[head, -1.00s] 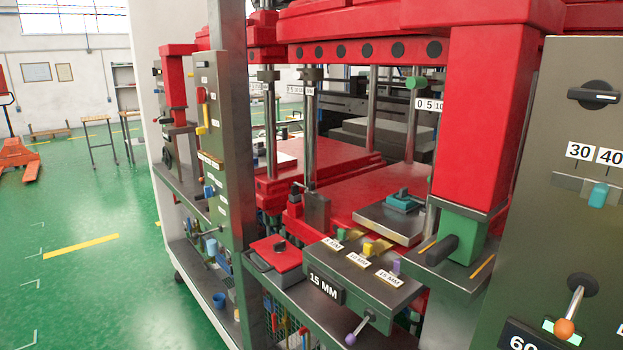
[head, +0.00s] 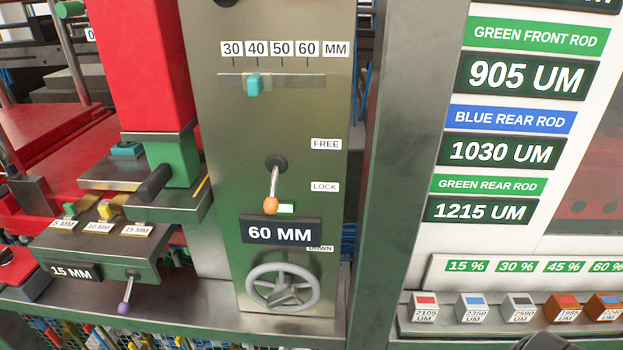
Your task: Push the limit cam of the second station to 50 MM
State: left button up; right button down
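A teal limit cam (head: 254,85) sits on a horizontal metal rail (head: 300,81) on a grey upright panel. It stands under the 40 label of a scale marked 30, 40, 50 and 60 MM. The 50 label (head: 282,48) is just to its right, and the rail below that label is clear. A display (head: 281,231) lower on the panel reads 60 MM.
Below the rail are an orange-knobbed lever (head: 271,204) beside FREE and LOCK labels, and a handwheel (head: 283,287). A red press column stands left, with a 15 MM block (head: 75,271). A readout board and coloured blocks are right. A dark, unclear shape cuts the bottom edge.

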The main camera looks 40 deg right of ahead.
aim_at(254, 83)
jog(key=l+z, duration=0.15)
jog(key=z, duration=0.65)
jog(key=i+j, duration=0.05)
